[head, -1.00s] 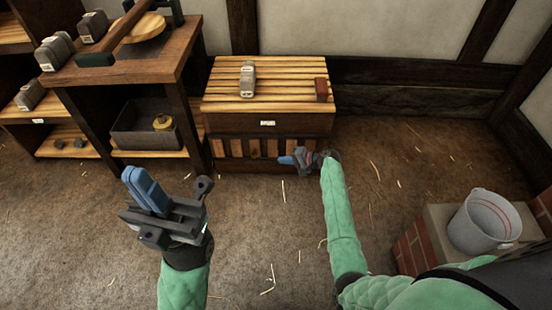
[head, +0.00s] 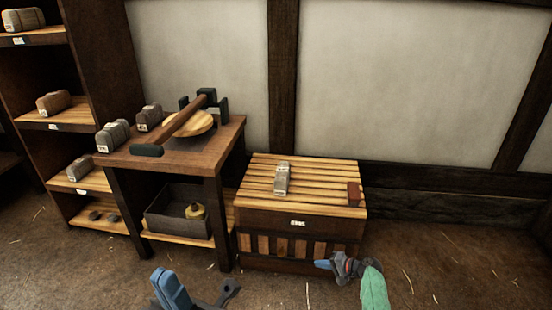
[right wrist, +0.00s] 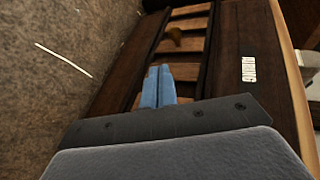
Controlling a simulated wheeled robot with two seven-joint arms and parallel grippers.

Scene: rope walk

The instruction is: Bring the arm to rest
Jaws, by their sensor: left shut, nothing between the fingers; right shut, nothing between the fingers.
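My right gripper (head: 324,265) is in front of the lower slatted front of the wooden crate (head: 260,223), near its right side, shut and empty. In the right wrist view its blue fingers (right wrist: 158,82) are together, pointing toward the crate's slats (right wrist: 187,48). Whether they touch the slats I cannot tell. My left gripper (head: 168,282) is at the bottom edge of the head view, left of the crate and in front of the bench. Its blue fingers are together with nothing between them. The rest of the left arm is out of view.
Floor at right is clear apart from straw.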

